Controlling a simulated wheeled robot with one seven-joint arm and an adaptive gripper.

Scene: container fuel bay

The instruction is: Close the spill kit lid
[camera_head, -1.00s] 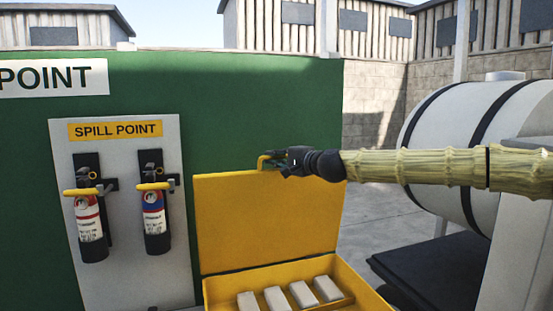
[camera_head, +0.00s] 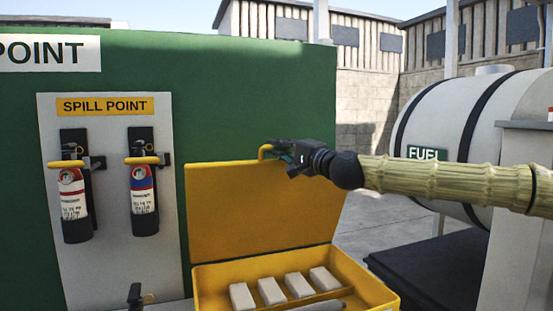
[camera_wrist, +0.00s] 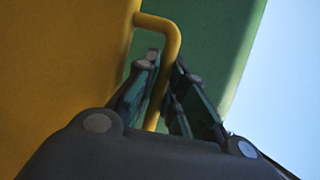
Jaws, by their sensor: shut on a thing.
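The spill kit is a yellow box (camera_head: 208,283) with its yellow lid (camera_head: 250,212) standing raised at the back, so the box is open. A yellow handle (camera_head: 264,149) sticks up from the lid's top edge. It also shows in the wrist view (camera_wrist: 172,45) as a bent bar beside the lid (camera_wrist: 60,70). My gripper (camera_head: 279,150) is at the handle, coming from the right. In the wrist view its fingers (camera_wrist: 165,90) lie on both sides of the bar, shut on it. The exact finger contact is partly hidden.
Several pale blocks (camera_head: 272,291) lie in the box. Two extinguishers (camera_head: 72,195) hang on the grey spill point board (camera_head: 110,110) at left. A white fuel tank (camera_head: 440,120) stands at right above a dark slab (camera_head: 425,270). Open floor (camera_head: 372,225) shows between box and tank.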

